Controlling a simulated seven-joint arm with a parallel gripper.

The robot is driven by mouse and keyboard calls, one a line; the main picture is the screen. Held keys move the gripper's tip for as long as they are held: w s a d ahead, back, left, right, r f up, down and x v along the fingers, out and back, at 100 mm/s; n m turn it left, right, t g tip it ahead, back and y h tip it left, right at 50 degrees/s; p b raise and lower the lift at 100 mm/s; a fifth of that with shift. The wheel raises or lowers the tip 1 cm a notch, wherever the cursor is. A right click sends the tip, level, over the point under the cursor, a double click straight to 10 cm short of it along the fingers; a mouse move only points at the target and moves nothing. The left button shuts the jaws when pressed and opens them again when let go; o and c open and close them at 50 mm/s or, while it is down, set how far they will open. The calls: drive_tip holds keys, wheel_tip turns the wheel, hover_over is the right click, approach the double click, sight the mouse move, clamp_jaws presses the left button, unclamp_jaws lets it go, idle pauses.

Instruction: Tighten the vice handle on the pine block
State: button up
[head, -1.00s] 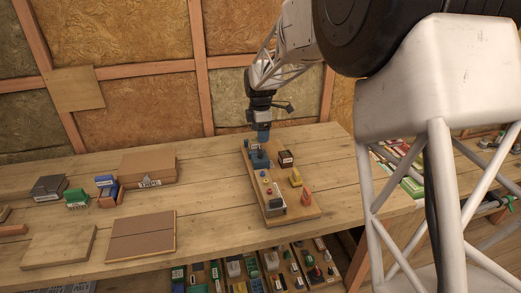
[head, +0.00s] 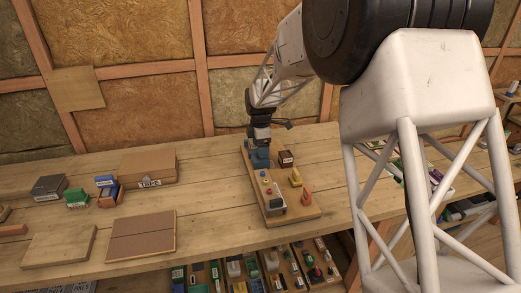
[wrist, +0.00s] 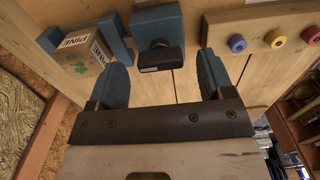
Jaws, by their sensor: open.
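The pine block (wrist: 85,56), a small wooden block labelled "PINE", sits between two blue vice jaws at upper left in the wrist view. The blue vice body (wrist: 158,18) is to its right, with a dark vice handle (wrist: 160,58) at its near side. My gripper (wrist: 163,66) is open, its blue-padded fingers apart on either side of the handle, with gaps visible on both sides. In the head view my gripper (head: 259,146) is low over the blue vice (head: 260,158) at the board's far end; the fingers blend with the vice there.
The wooden board (head: 288,213) also carries red, yellow and blue buttons, a dark brown block (head: 286,158), a yellow piece (head: 296,178) and an orange piece (head: 306,198). A box labelled "TAPE" (head: 148,168) stands to the left. The insulated wall (head: 150,115) is close behind.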

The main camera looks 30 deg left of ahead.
drive_tip(key=shift+f, duration=0.7)
drive_tip(key=c, duration=0.9)
drive_tip(key=shift+m, duration=0.5)
drive_tip(key=m, duration=0.3)
drive_tip(key=shift+m, duration=0.4)
drive_tip(key=m, duration=1)
drive_tip(key=shift+m, duration=0.4)
drive_tip(key=m, duration=0.5)
